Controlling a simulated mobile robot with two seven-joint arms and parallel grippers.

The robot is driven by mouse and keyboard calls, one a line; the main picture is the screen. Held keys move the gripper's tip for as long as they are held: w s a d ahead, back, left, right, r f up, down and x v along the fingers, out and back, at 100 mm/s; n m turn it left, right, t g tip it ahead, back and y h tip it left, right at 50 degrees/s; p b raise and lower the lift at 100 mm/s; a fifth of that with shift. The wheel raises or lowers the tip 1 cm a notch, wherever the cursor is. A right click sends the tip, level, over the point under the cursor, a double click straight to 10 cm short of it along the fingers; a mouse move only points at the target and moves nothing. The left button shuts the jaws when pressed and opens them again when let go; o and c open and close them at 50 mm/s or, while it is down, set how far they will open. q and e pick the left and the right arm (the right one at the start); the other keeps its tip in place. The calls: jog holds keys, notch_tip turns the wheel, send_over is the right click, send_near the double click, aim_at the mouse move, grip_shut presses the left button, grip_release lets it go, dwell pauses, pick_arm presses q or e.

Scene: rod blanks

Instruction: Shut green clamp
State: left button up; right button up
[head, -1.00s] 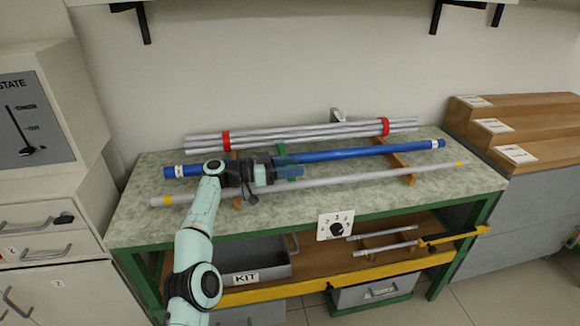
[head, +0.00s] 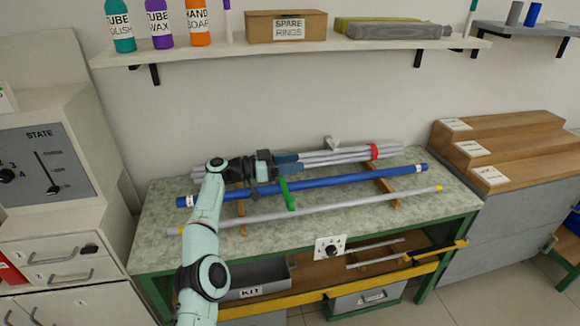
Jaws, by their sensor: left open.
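The green clamp (head: 286,194) is on the workbench, at the middle of the blue rod (head: 350,178). Its green part crosses the rod and reaches down in front of it. I cannot tell whether the clamp is open or shut. My left gripper (head: 287,161) is open. Its dark blue fingers are just behind and above the clamp, in front of the grey rod bundle, and appear apart from the clamp. My right gripper is not in view.
A grey rod with yellow ends (head: 330,209) lies in front on wooden supports. The grey bundle has a red band (head: 375,152). A wall shelf (head: 290,46) with bottles and a spare rings box is above. The front benchtop is clear.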

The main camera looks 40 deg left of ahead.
pick_arm(q)
notch_tip(320, 180, up, 4)
jog(key=shift+r+p, duration=0.25)
jog(key=shift+p, duration=0.8)
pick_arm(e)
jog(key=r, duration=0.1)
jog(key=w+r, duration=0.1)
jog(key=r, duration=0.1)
